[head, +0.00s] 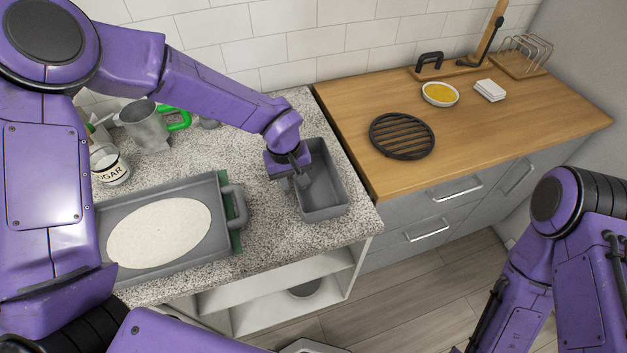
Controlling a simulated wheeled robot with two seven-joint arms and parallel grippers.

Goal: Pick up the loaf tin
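The grey, rectangular, open-topped loaf tin (325,208) stands upright on the speckled counter, near its front right edge. My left gripper (297,184) points down at the tin's left wall. One dark finger is inside the tin and the other appears to be just outside that wall. Whether the fingers press on the wall cannot be made out. Part of the tin's far left side is hidden by the gripper. My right arm shows at the right, but its gripper is out of view.
Left of the tin lies a grey tray (233,209) with a flat pale oval of dough (160,232). Behind are a metal jug (146,124) and a sugar jar (112,168). On the wooden worktop right are a black round trivet (402,136) and a yellow-filled bowl (440,94).

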